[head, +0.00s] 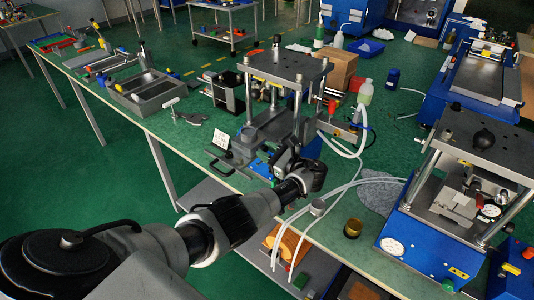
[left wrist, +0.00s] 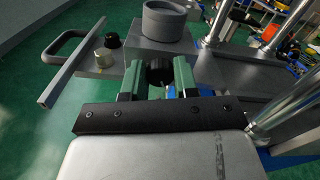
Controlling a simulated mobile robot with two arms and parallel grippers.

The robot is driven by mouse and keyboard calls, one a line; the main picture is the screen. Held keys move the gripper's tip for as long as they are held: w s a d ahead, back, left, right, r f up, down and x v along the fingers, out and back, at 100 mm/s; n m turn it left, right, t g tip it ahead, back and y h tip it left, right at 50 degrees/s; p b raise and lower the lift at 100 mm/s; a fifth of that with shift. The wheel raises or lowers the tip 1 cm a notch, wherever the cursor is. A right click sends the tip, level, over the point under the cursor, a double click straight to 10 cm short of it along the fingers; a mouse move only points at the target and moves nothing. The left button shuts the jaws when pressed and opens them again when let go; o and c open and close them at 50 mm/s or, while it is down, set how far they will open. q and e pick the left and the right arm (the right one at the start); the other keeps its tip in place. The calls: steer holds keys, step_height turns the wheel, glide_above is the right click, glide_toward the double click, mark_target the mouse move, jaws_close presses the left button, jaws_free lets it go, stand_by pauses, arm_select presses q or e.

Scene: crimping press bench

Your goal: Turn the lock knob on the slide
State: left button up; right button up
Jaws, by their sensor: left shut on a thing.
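My left gripper (left wrist: 157,78) shows its two green fingers in the left wrist view, closed on a dark round knob (left wrist: 159,70) between them. The knob is mostly hidden by the fingers, so its turn angle cannot be told. It sits at a grey metal block of the slide (left wrist: 145,55), below a grey round cup (left wrist: 166,20). In the head view my left arm reaches to the front of the pillared press (head: 285,66); the fingertips and knob are hidden there. My right gripper is not in view.
A steel pillar (left wrist: 283,110) stands close on the right. Pale hoses (head: 325,195) run over the bench beside the wrist. A second press (head: 470,140) stands right.

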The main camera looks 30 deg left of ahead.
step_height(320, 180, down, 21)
steer(key=b, duration=2.1)
arm_select(q)
steer(key=shift+f+n+b, duration=0.15)
steer(key=shift+n+b, duration=0.9)
steer(key=shift+n, duration=5.2)
steer(key=shift+f+n+b, duration=0.1)
steer(key=shift+n+b, duration=0.95)
steer(key=shift+n, duration=5.2)
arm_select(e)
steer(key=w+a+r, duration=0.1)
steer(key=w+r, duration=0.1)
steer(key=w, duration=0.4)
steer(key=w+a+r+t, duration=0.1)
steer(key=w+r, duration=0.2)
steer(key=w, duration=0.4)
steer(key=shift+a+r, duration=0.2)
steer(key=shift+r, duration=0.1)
arm_select(q)
steer(key=o, duration=0.9)
steer(key=shift+o, duration=0.2)
steer(key=d, duration=1.1)
steer(key=shift+s, duration=0.45)
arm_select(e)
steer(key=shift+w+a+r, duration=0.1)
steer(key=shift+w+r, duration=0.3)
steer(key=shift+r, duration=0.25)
